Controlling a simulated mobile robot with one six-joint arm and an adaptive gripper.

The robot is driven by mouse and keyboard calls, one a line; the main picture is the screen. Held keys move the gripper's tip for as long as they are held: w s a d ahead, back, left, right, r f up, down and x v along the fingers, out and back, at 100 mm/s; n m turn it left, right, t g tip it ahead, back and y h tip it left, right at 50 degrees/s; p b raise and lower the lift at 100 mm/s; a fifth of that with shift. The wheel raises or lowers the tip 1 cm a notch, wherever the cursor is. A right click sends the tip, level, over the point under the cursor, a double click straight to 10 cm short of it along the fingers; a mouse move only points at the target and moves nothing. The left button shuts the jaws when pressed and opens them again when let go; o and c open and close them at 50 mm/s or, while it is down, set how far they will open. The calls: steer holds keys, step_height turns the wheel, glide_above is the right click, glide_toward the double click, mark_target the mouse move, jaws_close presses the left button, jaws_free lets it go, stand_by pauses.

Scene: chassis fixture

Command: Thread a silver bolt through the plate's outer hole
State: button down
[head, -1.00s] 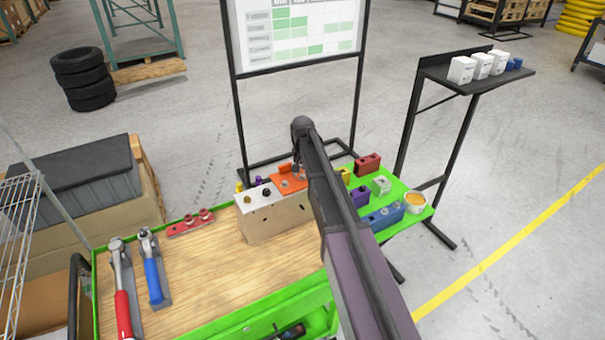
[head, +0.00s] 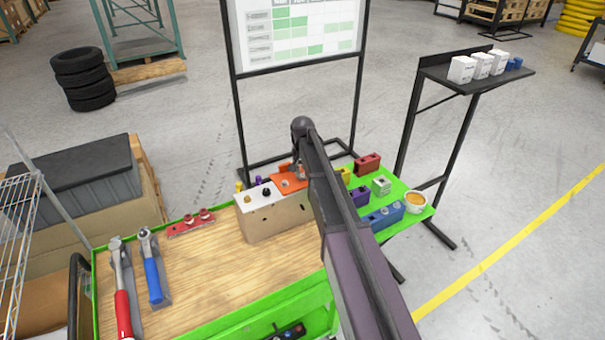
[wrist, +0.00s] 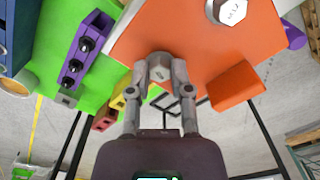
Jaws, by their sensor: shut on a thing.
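My gripper (wrist: 160,72) is shut on a silver bolt (wrist: 160,59), at the near edge of the orange plate. Whether the bolt's shank is in a hole there is hidden. Another silver bolt head (wrist: 231,9), marked M12, sits on the orange plate at the top of the wrist view. In the head view my arm hides most of the gripper.
A purple block (wrist: 90,42) with several dark bolts stands on the green shelf, near blue (head: 386,216) and red (head: 367,164) blocks. Ratchets lie at the left; the bench's wooden middle (head: 205,265) is clear.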

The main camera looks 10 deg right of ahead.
steer(key=m, duration=0.3)
steer(key=shift+m, duration=0.4)
steer(key=m, duration=0.3)
steer(key=shift+f+m, duration=0.1)
steer(key=shift+m, duration=2.4)
steer(key=shift+m, duration=1.4)
steer(key=shift+f, duration=0.1)
steer(key=shift+c, duration=2.3)
jaws_free()
